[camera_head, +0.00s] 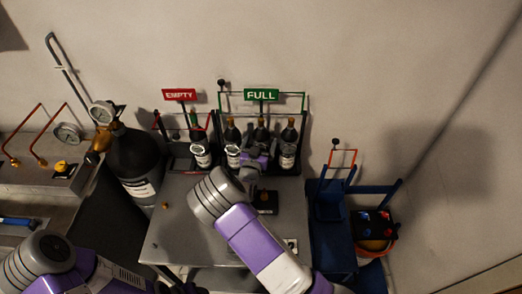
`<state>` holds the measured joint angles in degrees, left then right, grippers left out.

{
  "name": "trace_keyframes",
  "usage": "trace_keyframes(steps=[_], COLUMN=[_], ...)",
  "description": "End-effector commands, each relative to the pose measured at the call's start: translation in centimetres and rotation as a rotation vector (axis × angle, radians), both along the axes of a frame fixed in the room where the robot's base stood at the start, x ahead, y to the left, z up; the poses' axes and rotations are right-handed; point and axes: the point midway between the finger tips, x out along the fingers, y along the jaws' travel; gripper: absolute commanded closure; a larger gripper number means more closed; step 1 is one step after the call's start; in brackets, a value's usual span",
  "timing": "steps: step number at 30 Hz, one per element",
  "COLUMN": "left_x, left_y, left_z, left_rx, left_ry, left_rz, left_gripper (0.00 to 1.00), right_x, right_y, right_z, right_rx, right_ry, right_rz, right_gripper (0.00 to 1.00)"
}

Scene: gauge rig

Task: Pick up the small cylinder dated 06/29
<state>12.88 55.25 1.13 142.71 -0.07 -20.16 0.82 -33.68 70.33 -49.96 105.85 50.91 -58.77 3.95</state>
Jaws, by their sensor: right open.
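Several small dark cylinders with white labels stand upright in racks at the back of the grey table (175,225). One small cylinder (200,152) is under the red EMPTY sign (179,95). A left small cylinder (232,150), a middle small cylinder (260,131) and a right small cylinder (288,152) are by the green FULL sign (261,95). The label dates are too small to read. My right gripper (254,160) is open at the middle cylinder, hiding its lower part; I cannot tell if they touch. My left arm is at the bottom left; its gripper cannot be made out clearly.
A large dark cylinder (135,160) with a gauge stands left of the racks. A grey bench (30,185) with a loose gauge (68,133) is at the far left. A blue cart (335,235) and an orange bucket (378,247) stand right of the table. The table's left front is mostly clear.

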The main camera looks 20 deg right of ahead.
Motion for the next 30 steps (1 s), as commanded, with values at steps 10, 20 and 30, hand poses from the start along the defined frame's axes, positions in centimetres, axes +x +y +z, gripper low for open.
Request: trace_keyframes(steps=[10,20,30], left_x=[0.0,0.0,0.0], left_y=[0.0,0.0,0.0], left_z=[0.01,0.0,0.0], left_rx=[0.0,0.0,0.0], left_ry=[0.0,0.0,0.0], left_rz=[0.0,0.0,0.0], left_gripper=[0.48,0.48,0.48], right_x=[0.0,0.01,0.06], right_y=[0.04,0.07,0.03], right_z=[0.02,0.01,0.26], right_rx=[0.0,0.0,-0.003], right_ry=[0.0,0.0,-0.007], right_rz=[0.0,0.001,0.0], right_gripper=[0.25,0.76,1.0])
